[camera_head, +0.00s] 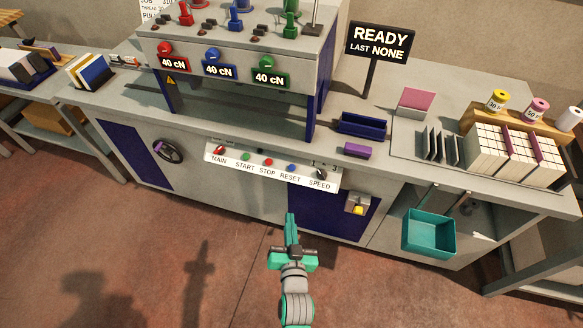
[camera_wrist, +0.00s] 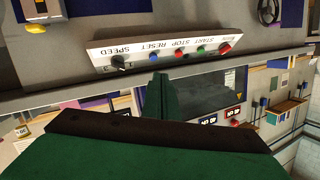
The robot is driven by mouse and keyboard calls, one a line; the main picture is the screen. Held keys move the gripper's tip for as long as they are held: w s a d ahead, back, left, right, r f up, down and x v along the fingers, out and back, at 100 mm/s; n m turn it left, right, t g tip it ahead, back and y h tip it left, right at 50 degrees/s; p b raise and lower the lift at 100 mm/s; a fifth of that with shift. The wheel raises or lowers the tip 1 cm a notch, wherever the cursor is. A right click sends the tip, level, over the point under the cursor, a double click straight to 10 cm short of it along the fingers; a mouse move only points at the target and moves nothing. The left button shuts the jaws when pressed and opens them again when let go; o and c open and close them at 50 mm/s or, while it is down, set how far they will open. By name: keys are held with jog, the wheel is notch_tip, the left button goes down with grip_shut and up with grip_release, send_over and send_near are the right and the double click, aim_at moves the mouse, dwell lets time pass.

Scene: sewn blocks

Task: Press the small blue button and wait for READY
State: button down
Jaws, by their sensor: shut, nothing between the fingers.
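The small blue button (camera_head: 291,168) sits above the word RESET on the white control panel (camera_head: 215,155), between the red STOP button and the SPEED knob. It also shows in the wrist view (camera_wrist: 154,57), where the panel appears upside down. The black sign (camera_head: 380,42) at the back reads READY, LAST NONE. My gripper (camera_head: 291,218) is green, shut and empty. It is in front of the bench and below the panel in the head view, apart from the button. In the wrist view its closed fingers (camera_wrist: 160,95) show just below the panel's image.
On the panel are a red MAIN switch (camera_head: 219,150), a green START button (camera_head: 247,156), a red STOP button (camera_head: 268,162) and a black SPEED knob (camera_head: 321,174). A teal bin (camera_head: 429,235) hangs at the right front. The floor before the bench is clear.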

aim_at(291, 171)
jog(key=w+r, duration=0.3)
jog(key=w, duration=0.4)
jog(key=w+a+r+y, duration=0.1)
jog(key=w+r, duration=0.2)
jog(key=w, duration=0.4)
jog(key=w+f, duration=0.1)
jog(key=f, duration=0.1)
jog(key=w+d+f, duration=0.1)
jog(key=w+f, duration=0.3)
jog(key=shift+w+d+f, duration=0.15)
jog(key=shift+d+f, duration=0.05)
jog(key=shift+d, duration=0.15)
jog(key=shift+a+f, duration=0.1)
